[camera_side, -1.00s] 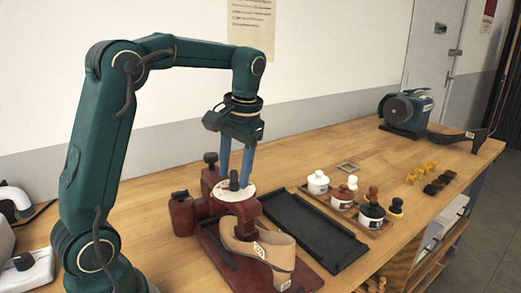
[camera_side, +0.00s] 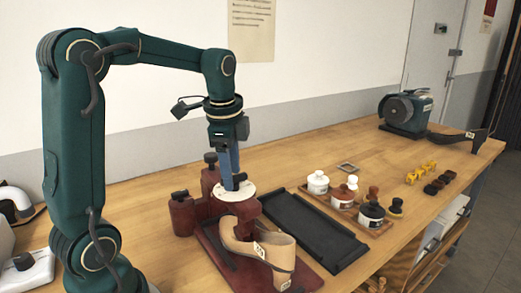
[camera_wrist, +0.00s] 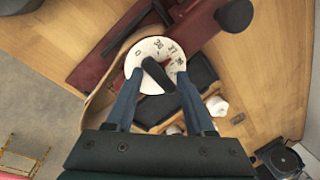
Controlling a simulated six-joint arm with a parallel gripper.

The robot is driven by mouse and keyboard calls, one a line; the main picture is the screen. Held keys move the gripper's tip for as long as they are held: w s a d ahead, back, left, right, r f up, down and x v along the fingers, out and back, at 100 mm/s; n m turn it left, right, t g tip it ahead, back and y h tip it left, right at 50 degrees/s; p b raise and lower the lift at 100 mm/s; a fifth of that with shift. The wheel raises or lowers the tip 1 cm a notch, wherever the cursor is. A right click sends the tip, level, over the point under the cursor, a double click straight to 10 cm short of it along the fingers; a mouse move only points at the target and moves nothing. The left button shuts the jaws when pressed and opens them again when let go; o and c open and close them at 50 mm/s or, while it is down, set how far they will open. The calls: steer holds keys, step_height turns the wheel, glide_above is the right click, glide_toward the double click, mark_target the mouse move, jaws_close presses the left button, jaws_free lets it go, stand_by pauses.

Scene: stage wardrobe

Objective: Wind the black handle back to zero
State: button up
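The black handle (camera_wrist: 157,76) sits on a round white dial (camera_wrist: 137,66) on a dark red shoe-stretching device (camera_side: 264,212). In the wrist view the dial shows 0 at upper left and larger numbers toward upper right, with a red mark at its right. The handle lies slantwise, its upper-left end toward the 0 side. My gripper (camera_wrist: 160,72) has its blue fingers apart on either side of the handle, just over the dial; whether they touch the handle I cannot tell. In the side view the fingers overlap and partly hide the handle (camera_side: 240,178).
A tan shoe (camera_side: 270,246) is on the device.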

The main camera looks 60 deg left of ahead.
steer(key=shift+m, duration=0.5)
steer(key=r, duration=0.5)
steer(key=shift+s+d+r, duration=0.15)
steer(key=shift+s+d, duration=0.1)
steer(key=shift+s, duration=0.15)
steer(key=s+d+f+n+t+h, duration=0.1)
steer(key=s+d+f+n+t, duration=0.3)
steer(key=s+d+n, duration=0.5)
steer(key=shift+s+d+f+h, duration=0.3)
steer(key=shift+s+d+f, duration=0.25)
steer(key=shift+d+f, duration=0.75)
steer(key=shift+d+r, duration=0.25)
steer(key=shift+c, duration=0.4)
